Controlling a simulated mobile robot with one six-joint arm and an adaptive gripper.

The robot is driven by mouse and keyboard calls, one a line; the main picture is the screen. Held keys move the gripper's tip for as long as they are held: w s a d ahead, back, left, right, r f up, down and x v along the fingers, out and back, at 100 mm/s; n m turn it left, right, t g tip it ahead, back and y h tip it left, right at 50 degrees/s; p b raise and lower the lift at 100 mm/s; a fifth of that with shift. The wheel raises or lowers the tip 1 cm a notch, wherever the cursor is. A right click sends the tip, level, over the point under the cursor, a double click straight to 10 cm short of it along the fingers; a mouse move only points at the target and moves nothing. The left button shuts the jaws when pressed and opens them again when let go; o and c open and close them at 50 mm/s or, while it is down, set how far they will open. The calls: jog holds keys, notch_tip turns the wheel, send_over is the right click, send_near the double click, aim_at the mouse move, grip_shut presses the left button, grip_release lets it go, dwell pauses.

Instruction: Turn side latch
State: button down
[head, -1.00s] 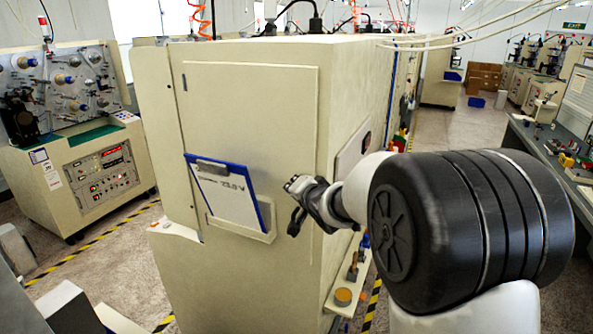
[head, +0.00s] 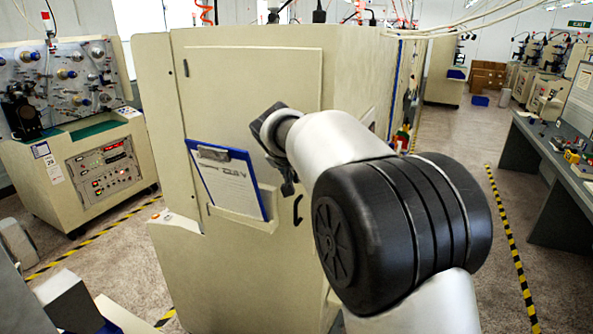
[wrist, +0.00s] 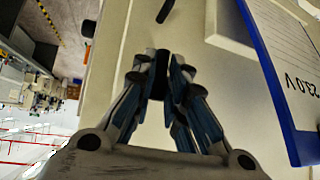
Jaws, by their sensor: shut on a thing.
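In the wrist view a small black latch piece (wrist: 159,78) shows between the fingertips of my gripper (wrist: 161,66), near the panel's edge. My gripper is shut on it, and the blue-grey fingers come close on both sides. In the head view my gripper (head: 280,172) is at the door's right side, just right of the clipboard, and hides the held latch. A slim black handle (head: 298,208) is on the cabinet below and right of the gripper; a black bar also shows at the wrist view's top (wrist: 165,11).
A blue clipboard (head: 228,180) with white paper rests in a pale holder left of my gripper, close to it. A control machine (head: 100,165) stands at the left. A workbench (head: 545,150) is at the right. Floor between is open.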

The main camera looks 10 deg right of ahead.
jog(key=shift+g+h, duration=0.3)
dwell(0.4)
jog(key=c, duration=1.6)
grip_release()
jog(key=shift+a, duration=0.1)
jog(key=v, duration=1.2)
